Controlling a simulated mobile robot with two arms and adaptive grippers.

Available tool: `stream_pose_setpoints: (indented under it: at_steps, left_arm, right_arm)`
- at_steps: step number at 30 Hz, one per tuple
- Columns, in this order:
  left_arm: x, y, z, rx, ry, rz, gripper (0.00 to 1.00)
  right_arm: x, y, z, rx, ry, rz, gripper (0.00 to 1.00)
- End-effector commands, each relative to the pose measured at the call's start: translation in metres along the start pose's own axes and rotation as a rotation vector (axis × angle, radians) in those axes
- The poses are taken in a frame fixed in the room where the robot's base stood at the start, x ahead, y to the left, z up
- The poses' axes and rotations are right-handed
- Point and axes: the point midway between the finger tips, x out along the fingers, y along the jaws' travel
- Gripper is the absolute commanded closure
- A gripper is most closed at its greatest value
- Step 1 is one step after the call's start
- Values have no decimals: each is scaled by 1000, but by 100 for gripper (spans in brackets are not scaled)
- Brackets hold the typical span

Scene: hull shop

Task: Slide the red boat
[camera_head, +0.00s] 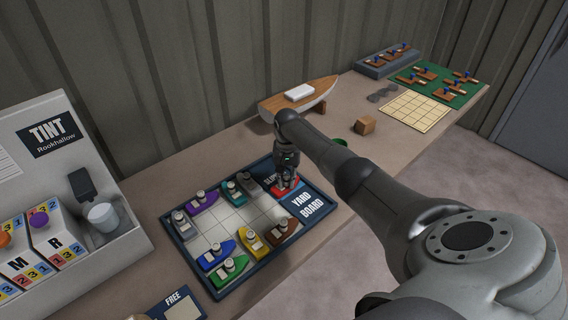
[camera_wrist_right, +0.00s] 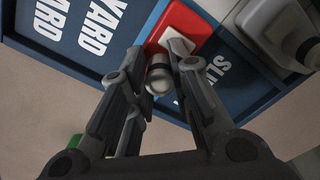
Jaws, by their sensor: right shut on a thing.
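The red boat (camera_head: 283,190) is at the right side of the yard board (camera_head: 196,269), between the dark slip label and the YARD BOARD lettering. In the right wrist view the red boat (camera_wrist_right: 181,22) shows its red hull, pale deckhouse and round grey funnel. My right gripper (camera_head: 287,178) comes down over it from above, and its fingers (camera_wrist_right: 160,72) are shut on its funnel. The gripper hides part of the boat in the head view. My left gripper is in neither view.
Purple (camera_head: 203,203), teal (camera_head: 233,193), blue (camera_head: 217,254), green (camera_head: 229,269), yellow (camera_head: 252,242) and brown (camera_head: 281,232) boats stand around the board's gridded middle, which has bare cells. A wooden block (camera_head: 365,125) and model hull (camera_head: 310,97) are behind. The tint machine (camera_head: 60,135) stands left.

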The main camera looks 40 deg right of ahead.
Motion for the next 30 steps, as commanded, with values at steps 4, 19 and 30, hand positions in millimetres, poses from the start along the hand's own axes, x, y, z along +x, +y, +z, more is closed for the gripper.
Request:
stream_pose_setpoints:
  at_steps: [4, 19, 30]
  left_arm:
    - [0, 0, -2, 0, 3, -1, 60]
    - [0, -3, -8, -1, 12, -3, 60]
    - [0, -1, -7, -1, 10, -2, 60]
  right_arm:
    - [-1, 4, -3, 4, 7, 7, 100]
    - [-2, 2, -2, 3, 5, 3, 57]
    - [-52, 2, -3, 3, 9, 0, 57]
